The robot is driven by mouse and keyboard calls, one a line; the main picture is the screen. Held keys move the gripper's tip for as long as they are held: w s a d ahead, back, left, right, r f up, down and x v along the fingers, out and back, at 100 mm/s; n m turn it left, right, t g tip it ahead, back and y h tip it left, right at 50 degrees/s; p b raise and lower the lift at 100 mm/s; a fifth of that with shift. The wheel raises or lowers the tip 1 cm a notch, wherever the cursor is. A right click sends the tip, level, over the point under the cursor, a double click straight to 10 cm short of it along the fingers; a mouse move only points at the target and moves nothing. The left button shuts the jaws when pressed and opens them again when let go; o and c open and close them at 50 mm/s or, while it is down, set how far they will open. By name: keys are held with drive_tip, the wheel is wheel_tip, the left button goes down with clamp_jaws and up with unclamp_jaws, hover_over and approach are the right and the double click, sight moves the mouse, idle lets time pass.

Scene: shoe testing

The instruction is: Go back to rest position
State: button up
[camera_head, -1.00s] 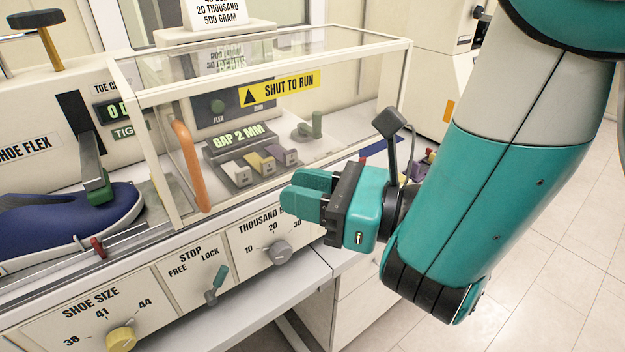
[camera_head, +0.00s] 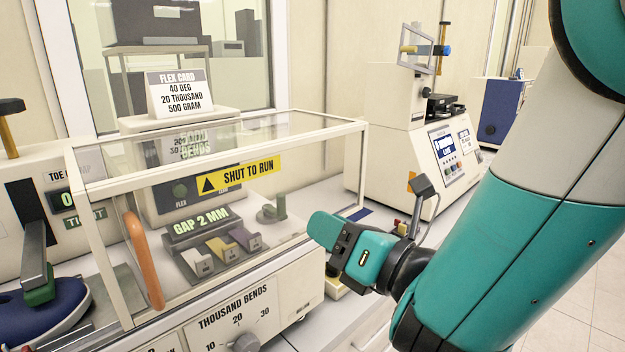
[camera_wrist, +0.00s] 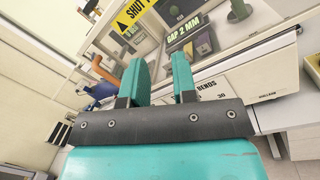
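My gripper (camera_head: 322,232) is teal with a black palm and hangs in the air in front of the right end of the shoe-flex machine. In the wrist view, its two teal fingers (camera_wrist: 160,82) stand apart with nothing between them, so it is open and empty. Beyond the fingers the wrist view shows the machine's front. The machine's clear guard (camera_head: 215,150) bears the label "SHUT TO RUN" and an orange handle (camera_head: 143,260). No contact between gripper and machine is visible.
The "THOUSAND BENDS" dial (camera_head: 243,343) is on the front panel. A blue shoe (camera_head: 45,310) lies at the lower left under a clamp. A flex card (camera_head: 178,93) stands on top. Another white tester (camera_head: 410,150) stands behind my arm. Open floor (camera_head: 585,300) shows at right.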

drive_tip(key=w+d+f+m+h+b, duration=0.1)
drive_tip(key=w+d+f+m+h, duration=0.15)
drive_tip(key=d+m+h, duration=0.65)
drive_tip(key=w+d+f+m+h+b, duration=0.1)
drive_tip(key=w+d+f+m+h, duration=0.25)
drive_tip(key=m, duration=0.95)
drive_tip(key=s+f+m+g+y+b, duration=0.2)
drive_tip(key=s+m+g, duration=0.8)
drive_tip(key=s, duration=1.3)
drive_tip(key=g+b, duration=0.1)
drive_tip(key=g, duration=0.1)
drive_tip(key=shift+d+f+m+g, duration=0.3)
drive_tip(key=shift+d+f, duration=0.05)
